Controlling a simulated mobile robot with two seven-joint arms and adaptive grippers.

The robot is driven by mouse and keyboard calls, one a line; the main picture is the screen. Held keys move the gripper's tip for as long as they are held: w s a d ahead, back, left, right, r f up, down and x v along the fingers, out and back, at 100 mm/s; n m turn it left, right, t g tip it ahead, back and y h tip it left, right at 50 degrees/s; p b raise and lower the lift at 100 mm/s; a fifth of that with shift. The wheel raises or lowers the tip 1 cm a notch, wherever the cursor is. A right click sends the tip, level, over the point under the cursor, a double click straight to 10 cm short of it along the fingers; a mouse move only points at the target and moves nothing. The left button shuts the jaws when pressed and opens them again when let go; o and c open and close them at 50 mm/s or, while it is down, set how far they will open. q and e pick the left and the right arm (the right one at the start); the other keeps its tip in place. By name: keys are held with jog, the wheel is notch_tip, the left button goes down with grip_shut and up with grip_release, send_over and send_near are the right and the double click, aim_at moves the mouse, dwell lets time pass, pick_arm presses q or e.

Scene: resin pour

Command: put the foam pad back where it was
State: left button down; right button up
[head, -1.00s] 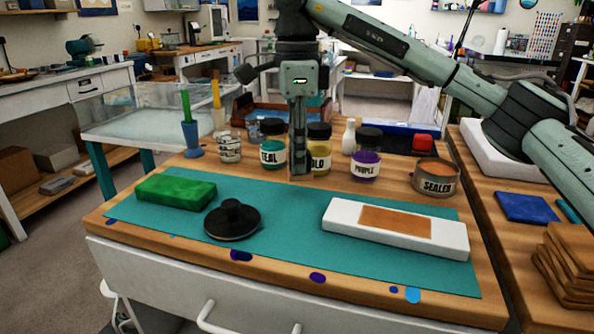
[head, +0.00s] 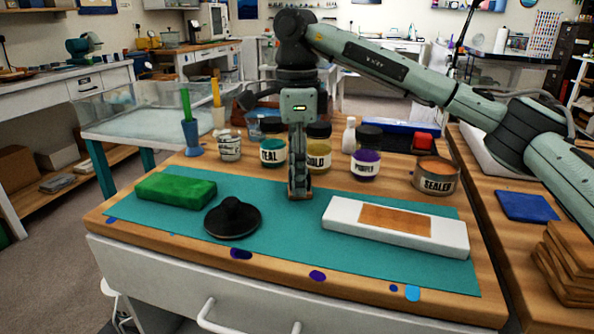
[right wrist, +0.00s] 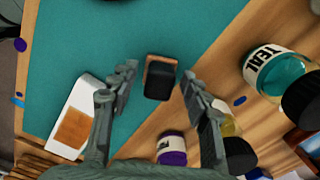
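A small black block with a brown end (right wrist: 160,80), which looks like the foam pad, sits between the fingertips of my right gripper (right wrist: 159,74) in the right wrist view. In the head view my right gripper (head: 299,190) points straight down, low over the back part of the teal mat (head: 275,215). Only a little brown shows at its tips there; the rest of the block is hidden. My left gripper is out of view.
On the mat are a green block (head: 176,188), a black knobbed disc (head: 233,220) and a white slab (head: 450,237) with a tan panel. Behind the gripper stand teal (head: 272,152), gold (head: 319,155) and purple (head: 365,165) jars and a sealer tin (head: 436,183).

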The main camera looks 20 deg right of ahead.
jog(key=shift+r, duration=0.5)
notch_tip(320, 180, up, 7)
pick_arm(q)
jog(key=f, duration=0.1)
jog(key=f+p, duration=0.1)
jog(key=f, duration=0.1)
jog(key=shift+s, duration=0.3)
pick_arm(e)
notch_tip(320, 180, up, 4)
jog(key=shift+r, duration=0.15)
